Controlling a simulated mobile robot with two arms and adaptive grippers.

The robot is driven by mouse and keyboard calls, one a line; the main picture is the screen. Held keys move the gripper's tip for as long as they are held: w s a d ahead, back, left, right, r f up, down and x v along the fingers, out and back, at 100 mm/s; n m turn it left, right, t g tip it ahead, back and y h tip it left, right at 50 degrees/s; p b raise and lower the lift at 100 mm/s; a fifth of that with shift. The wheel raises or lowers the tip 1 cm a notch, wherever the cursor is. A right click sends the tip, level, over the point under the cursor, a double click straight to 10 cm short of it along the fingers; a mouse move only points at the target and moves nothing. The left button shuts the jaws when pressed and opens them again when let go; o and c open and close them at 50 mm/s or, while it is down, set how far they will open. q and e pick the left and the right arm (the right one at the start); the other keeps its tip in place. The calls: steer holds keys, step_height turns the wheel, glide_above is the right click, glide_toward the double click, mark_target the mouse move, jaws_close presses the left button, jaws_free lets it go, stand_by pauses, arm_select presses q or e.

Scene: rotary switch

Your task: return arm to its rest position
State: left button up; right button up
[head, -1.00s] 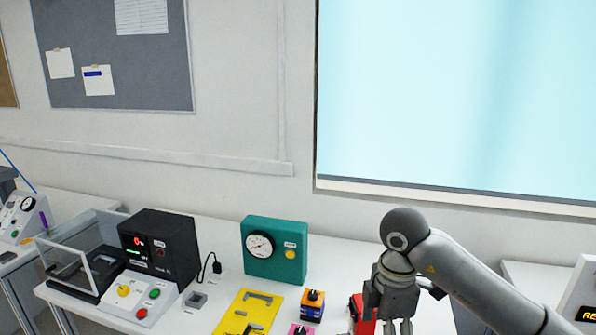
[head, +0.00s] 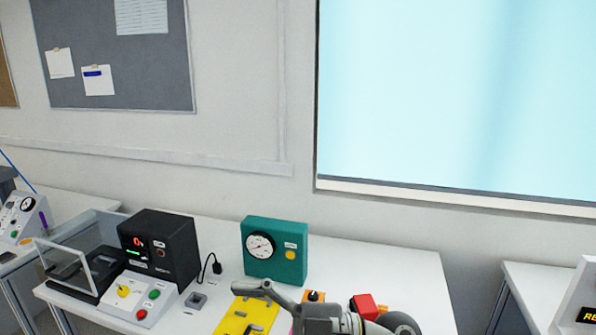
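My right arm comes in at the bottom, right of centre. Its grey gripper (head: 266,291) is low over the table, pointing left across the yellow plate (head: 232,323). One finger shows clearly; the other cannot be made out, so its opening is unclear. I see nothing held. The small orange box with a black knob (head: 314,296) is mostly hidden behind the gripper. A red box (head: 364,304) shows just behind the arm. My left gripper is out of view.
A teal box with a gauge (head: 287,266) stands at the back of the white table (head: 412,277). A black device with a red display (head: 160,247) and a white panel with a yellow knob and buttons (head: 138,298) are at left. The table's right part is clear.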

steer(key=w+d+r+m+t+y, duration=0.3)
steer(key=d+r+m+t, duration=0.15)
steer(key=t, duration=0.35)
steer(key=w+d+f+m+t+h, duration=0.2)
steer(key=w+d+m+t+h, duration=0.4)
steer(key=d+m+t+h, duration=0.6)
steer(key=s+d+f+m+g+h, duration=0.1)
steer(key=d+f+m+g+h, duration=0.1)
steer(key=d+f+m+h, duration=0.5)
steer(key=s+d+f+m+g+h, duration=0.2)
steer(key=d+f+g+h, duration=0.1)
steer(key=f, duration=0.9)
steer(key=s+d+f+n+g, duration=0.1)
steer(key=s+f+g, duration=0.6)
steer(key=s, duration=0.4)
steer(key=s+d+f+n+g, duration=0.1)
steer(key=s+f+g, duration=0.4)
steer(key=s+f, duration=0.6)
step_height(320, 180, down, 23)
steer(key=s, duration=0.1)
steer(key=s+d+f+g, duration=0.2)
steer(key=s+d+f, duration=0.1)
steer(key=s+f, duration=1.4)
steer(key=shift+f, duration=0.25)
